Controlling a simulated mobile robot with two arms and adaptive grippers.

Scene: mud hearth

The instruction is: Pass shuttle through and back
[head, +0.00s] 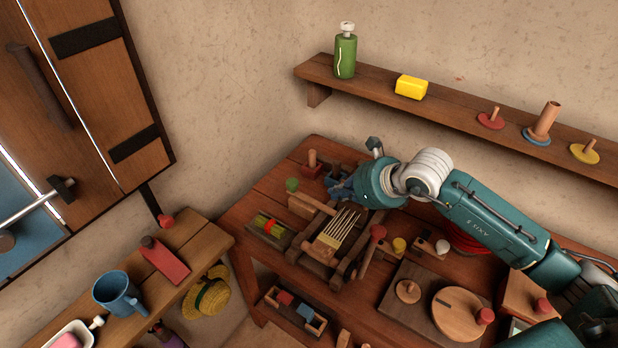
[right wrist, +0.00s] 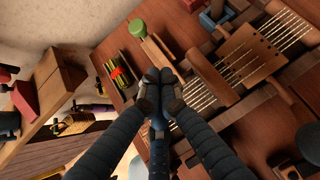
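A small wooden loom (head: 322,252) with pale stretched threads (head: 340,228) stands on the brown table. Its threads also show in the right wrist view (right wrist: 238,68). I cannot make out for certain which thing is the shuttle. My right gripper (head: 338,188) is at the far side of the loom in the head view. In the right wrist view its fingertips (right wrist: 159,77) meet, with nothing visible held between them. A wooden bar (right wrist: 155,52) lies just beyond the fingertips; I cannot tell whether they touch it. My left gripper is not in view.
A tray with a green bundle banded in red (head: 268,226) stands left of the loom. A green round piece (head: 292,184) is behind it. A red-handled piece (head: 376,232) rises near the loom's right side. A board with a round wooden disc (head: 460,312) stands at right.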

